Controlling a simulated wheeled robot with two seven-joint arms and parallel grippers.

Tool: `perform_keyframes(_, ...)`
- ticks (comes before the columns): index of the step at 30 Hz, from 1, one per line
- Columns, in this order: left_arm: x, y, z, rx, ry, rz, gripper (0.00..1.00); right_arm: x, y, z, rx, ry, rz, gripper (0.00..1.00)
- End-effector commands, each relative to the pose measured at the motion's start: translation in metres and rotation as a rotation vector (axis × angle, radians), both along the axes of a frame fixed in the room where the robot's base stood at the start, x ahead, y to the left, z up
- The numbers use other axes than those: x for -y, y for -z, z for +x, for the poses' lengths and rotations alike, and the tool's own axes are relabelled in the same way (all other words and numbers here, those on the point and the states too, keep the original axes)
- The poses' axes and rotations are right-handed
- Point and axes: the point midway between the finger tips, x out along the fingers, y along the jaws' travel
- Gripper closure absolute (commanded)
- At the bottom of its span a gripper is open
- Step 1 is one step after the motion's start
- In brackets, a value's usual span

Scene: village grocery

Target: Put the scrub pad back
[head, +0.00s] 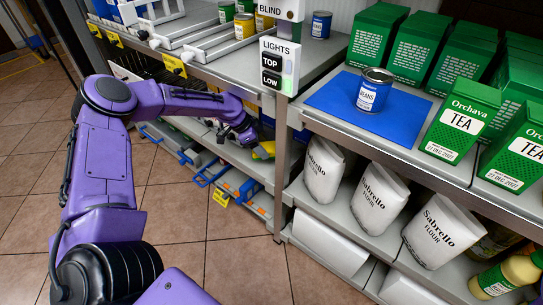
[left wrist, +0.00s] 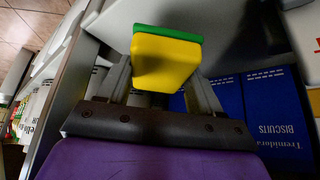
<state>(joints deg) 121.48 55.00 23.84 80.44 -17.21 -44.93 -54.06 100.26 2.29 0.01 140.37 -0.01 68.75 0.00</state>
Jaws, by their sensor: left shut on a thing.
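The scrub pad (left wrist: 165,62), yellow with a green layer along one face, is between the fingers of my left gripper (left wrist: 163,82) in the left wrist view. The left gripper (head: 250,140) is shut on it. In the head view, the left arm reaches into the lower shelf level left of the upright post, and the scrub pad (head: 264,150) shows as a small yellow and green patch at the fingertips. The pad looks held off the shelf, but contact with the surface below cannot be told. My right gripper is not in view.
Blue biscuit boxes (left wrist: 275,115) stand close beside the gripper. A metal post (head: 281,150) is just right of the gripper. Flour bags (head: 380,198) stand on the right lower shelf. A beans can (head: 374,90) is on a blue mat (head: 330,100) above.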

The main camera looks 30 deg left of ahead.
Motion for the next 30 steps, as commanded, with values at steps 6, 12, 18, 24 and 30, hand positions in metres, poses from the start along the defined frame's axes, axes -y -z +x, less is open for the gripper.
perform_keyframes(6,0.024,0.002,0.021,-0.001,0.000,0.000,0.63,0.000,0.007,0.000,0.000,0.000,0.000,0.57)
perform_keyframes(12,0.026,0.032,0.021,-0.004,0.001,-0.002,0.63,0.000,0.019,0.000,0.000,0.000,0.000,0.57)
perform_keyframes(18,0.026,0.035,0.022,-0.001,0.000,-0.001,0.63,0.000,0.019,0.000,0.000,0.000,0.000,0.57)
perform_keyframes(24,0.026,0.040,0.022,-0.001,0.002,-0.001,0.63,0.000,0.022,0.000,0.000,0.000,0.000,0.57)
perform_keyframes(30,0.026,0.039,0.022,-0.002,0.002,0.000,0.09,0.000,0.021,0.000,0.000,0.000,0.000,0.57)
